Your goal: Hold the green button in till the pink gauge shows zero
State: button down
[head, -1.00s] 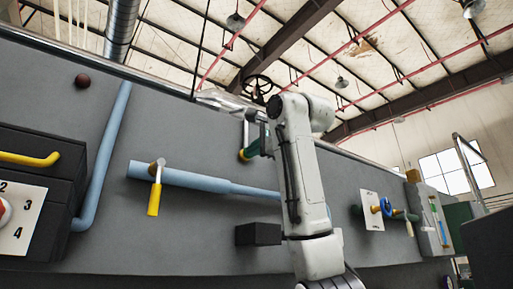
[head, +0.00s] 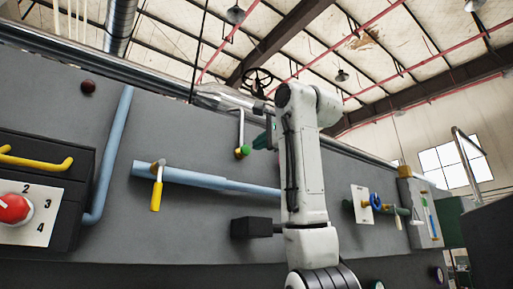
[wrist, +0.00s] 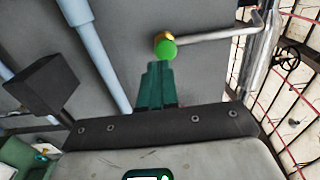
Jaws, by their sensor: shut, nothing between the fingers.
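The green button (head: 243,152) is a small round knob on the grey wall panel, by the lower end of a bent silver pipe. In the wrist view the green button (wrist: 167,50) sits in a yellow collar. My gripper (wrist: 158,66) has teal fingers closed together, pointing at the button with tips just below it in the picture. I cannot tell whether they touch it. In the head view my gripper (head: 264,136) is right of the button, partly behind my arm. No pink gauge can be clearly made out; a small purplish round dial (head: 437,273) at lower right is too small to read.
A blue pipe with a yellow-handled lever (head: 157,190) runs left of my arm. A black block (head: 252,228) juts from the panel below. A red dial knob (head: 14,209) is at far left; a blue valve (head: 376,201) is to the right.

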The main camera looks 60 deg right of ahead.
jog(key=b+v, duration=0.2)
jog(key=v, duration=0.6)
jog(key=shift+s+r+b, duration=0.15)
jog(key=shift+r+b, duration=0.05)
jog(key=shift+b, duration=0.15)
jog(key=shift+a, duration=0.1)
